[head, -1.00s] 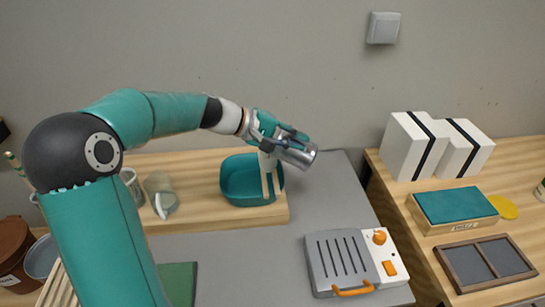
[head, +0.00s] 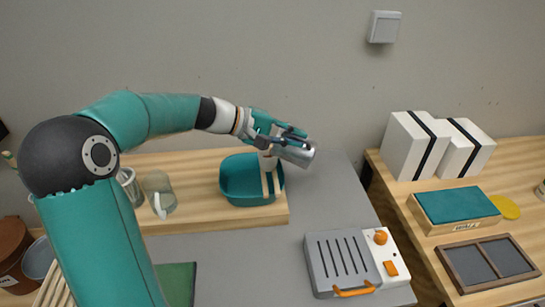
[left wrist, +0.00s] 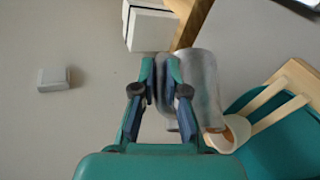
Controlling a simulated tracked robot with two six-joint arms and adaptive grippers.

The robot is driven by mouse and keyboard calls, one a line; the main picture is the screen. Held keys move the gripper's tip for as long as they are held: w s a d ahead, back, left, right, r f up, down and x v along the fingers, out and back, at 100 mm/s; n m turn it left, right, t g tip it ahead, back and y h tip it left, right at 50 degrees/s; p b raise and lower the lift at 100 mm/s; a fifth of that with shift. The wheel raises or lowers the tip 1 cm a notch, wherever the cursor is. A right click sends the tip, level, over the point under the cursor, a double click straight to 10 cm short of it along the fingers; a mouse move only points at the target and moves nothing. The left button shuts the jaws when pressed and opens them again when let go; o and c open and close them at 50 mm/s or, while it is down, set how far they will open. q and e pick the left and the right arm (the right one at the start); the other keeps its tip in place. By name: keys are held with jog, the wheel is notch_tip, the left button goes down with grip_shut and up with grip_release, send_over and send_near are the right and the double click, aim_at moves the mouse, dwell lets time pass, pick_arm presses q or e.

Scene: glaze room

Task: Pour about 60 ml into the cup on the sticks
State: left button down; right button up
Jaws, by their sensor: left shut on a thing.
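My left gripper (head: 283,136) is shut on a grey metal jug (head: 299,157). The jug is tipped well over, close to lying on its side. In the left wrist view my gripper's fingers (left wrist: 165,88) grip its side, and one end of the jug (left wrist: 205,85) is right beside the pale cup (left wrist: 229,134). The cup stands on two light wooden sticks (left wrist: 268,119) laid across a teal basin (left wrist: 305,143). In the head view the basin (head: 237,190) is below the jug, and the cup (head: 265,162) is partly hidden by my gripper. No liquid stream can be made out. My right gripper is out of view.
The basin stands on a wooden board (head: 210,218). Left of it is a glass jug (head: 160,195). A grey hot plate device (head: 345,262) with orange controls sits at front right. White boxes (head: 410,147) and a teal-topped block (head: 455,205) are on the right bench. Grey tabletop right of the basin is clear.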

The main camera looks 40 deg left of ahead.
aim_at(303, 157)
pick_arm(q)
jog(key=shift+s+a+r+t+h+b, duration=0.35)
jog(key=shift+a+b, duration=0.25)
jog(key=shift+b, duration=0.5)
jog(key=d+p, duration=0.1)
jog(key=p, duration=0.1)
jog(key=g+y+p, duration=0.1)
jog(key=p, duration=0.1)
jog(key=w+d+g+p, duration=0.1)
jog(key=p, duration=0.1)
jog(key=shift+d+f+m+y, duration=0.25)
jog(key=shift+d+m+y, duration=0.1)
jog(key=shift+m, duration=0.05)
jog(key=shift+f+g, duration=0.25)
jog(key=shift+f, duration=0.1)
jog(key=g+y+p, duration=0.1)
jog(key=p, duration=0.3)
jog(key=w+d+f+y+p, duration=0.1)
jog(key=p, duration=0.2)
jog(key=shift+f+m+g+y+p, duration=0.1)
jog(key=shift+m+g+y+p, duration=0.2)
jog(key=shift+m+g+p, duration=0.1)
